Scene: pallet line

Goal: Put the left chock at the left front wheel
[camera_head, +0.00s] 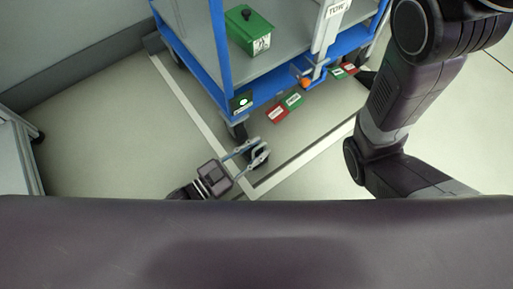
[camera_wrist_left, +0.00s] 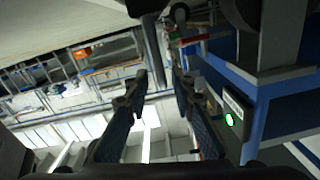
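The blue-framed cart (camera_head: 222,55) stands at the top middle. Its left front wheel (camera_head: 239,131) shows dark below the corner post, partly hidden by my left gripper. My left gripper (camera_head: 257,149) is low by this corner, its fingers apart beside the wheel area. I cannot clearly make out the left chock; a dark shape behind the fingertips could be wheel or chock. My right arm shows at the right, but its gripper is not visible.
A green box (camera_head: 249,30) sits on the cart's grey shelf. Red (camera_head: 277,114) and green (camera_head: 293,101) labels lie near its front edge, with an orange knob (camera_head: 305,83) by the post. White floor lines (camera_head: 190,108) border the cart. Floor at left is clear.

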